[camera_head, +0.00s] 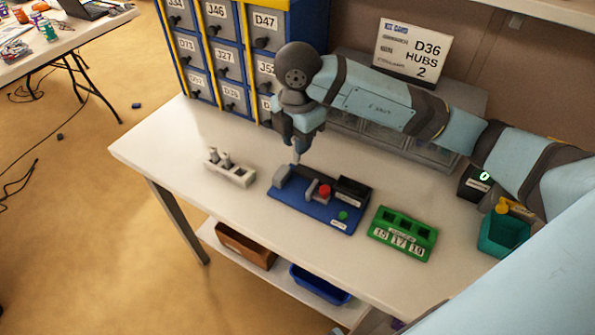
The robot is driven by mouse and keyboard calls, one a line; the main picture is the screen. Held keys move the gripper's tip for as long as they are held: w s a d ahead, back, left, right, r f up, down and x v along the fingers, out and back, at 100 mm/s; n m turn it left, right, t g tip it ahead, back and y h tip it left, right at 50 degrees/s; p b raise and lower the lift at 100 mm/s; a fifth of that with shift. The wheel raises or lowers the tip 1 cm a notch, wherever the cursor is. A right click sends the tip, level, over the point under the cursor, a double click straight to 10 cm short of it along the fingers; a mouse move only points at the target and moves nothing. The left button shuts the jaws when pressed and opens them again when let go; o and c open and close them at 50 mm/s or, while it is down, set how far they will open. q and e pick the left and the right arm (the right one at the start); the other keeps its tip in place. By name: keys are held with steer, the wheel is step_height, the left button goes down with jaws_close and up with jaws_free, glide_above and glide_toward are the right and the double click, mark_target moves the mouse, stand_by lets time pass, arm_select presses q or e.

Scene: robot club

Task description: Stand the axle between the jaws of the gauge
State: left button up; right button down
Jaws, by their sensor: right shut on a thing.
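My right gripper (297,146) points down above the back left end of the gauge and is shut on the axle (297,158). Only a short, thin end of the axle shows below the fingers. I cannot tell whether its tip touches anything. The gauge (287,209) is a blue plate on the table with grey jaw blocks, a red knob, a dark box and a green button. The gap between its jaws is hard to make out from here. My left gripper is not in view.
A white rack (238,178) with upright grey pegs stands left of the gauge. A green tray (405,250) marked 15, 17, 19 lies to its right. A teal bin (503,238) and small display (472,184) stand farther right. Drawers (222,50) rise behind. The table's (165,150) left end is clear.

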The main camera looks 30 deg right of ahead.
mark_target(298, 160)
step_height(298, 160, down, 9)
steer(key=shift+f, duration=0.2)
stand_by(0.3)
steer(key=c, duration=1)
jaws_free()
steer(key=shift+f, duration=0.1)
steer(key=shift+o, duration=0.2)
steer(key=shift+r, duration=0.45)
step_height(298, 160, up, 12)
steer(key=shift+f, duration=0.25)
